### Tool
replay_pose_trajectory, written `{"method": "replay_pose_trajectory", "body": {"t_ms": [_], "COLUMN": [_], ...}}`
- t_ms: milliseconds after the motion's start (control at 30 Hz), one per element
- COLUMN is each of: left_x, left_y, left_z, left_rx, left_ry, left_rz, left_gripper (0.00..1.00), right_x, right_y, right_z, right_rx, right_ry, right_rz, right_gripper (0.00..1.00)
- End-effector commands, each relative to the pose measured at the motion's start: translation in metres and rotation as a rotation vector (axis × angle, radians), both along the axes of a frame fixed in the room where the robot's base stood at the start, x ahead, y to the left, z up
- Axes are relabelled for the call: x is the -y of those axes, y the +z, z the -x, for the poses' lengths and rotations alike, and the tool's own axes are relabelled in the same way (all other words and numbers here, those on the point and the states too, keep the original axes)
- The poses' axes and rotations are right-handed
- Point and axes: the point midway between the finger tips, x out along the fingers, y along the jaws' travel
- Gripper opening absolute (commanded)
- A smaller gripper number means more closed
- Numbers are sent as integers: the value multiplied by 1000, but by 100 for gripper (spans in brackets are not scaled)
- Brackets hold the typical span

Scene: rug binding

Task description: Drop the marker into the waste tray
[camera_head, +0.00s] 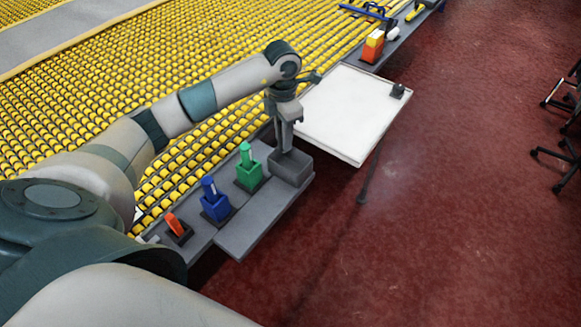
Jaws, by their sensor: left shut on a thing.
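My left gripper (286,146) points down over a small dark grey open box (292,170), which looks like the waste tray, at the far end of the grey ledge. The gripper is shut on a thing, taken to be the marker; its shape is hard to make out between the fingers. The fingertips are at or just above the box's rim; I cannot tell if they touch it. My right gripper is not in view.
On the ledge (240,238) stand a green holder (250,178), a blue holder (216,209) and a dark holder with an orange piece (174,224). A white table (345,110) stands beyond. Yellow rollers (190,60) fill the left; red floor (440,200) is open at right.

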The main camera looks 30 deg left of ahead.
Motion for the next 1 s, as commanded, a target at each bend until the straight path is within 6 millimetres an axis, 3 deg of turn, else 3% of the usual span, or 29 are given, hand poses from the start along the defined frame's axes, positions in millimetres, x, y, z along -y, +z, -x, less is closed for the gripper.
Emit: {"method": "replay_pose_trajectory", "body": {"t_ms": [233,667,700,767,1000], "left_x": [0,0,0,0,0], "left_y": [-23,-27,-27,-27,-27], "left_z": [0,0,0,0,0], "left_rx": [0,0,0,0,0], "left_ry": [0,0,0,0,0], "left_rz": [1,0,0,0,0], "left_gripper": [2,2,31,45,46], "right_x": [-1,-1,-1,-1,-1], "right_y": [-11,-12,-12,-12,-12], "right_z": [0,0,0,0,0], "right_rx": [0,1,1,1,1], "right_ry": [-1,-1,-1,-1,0], "right_rz": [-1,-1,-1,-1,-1], "right_gripper": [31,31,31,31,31]}}
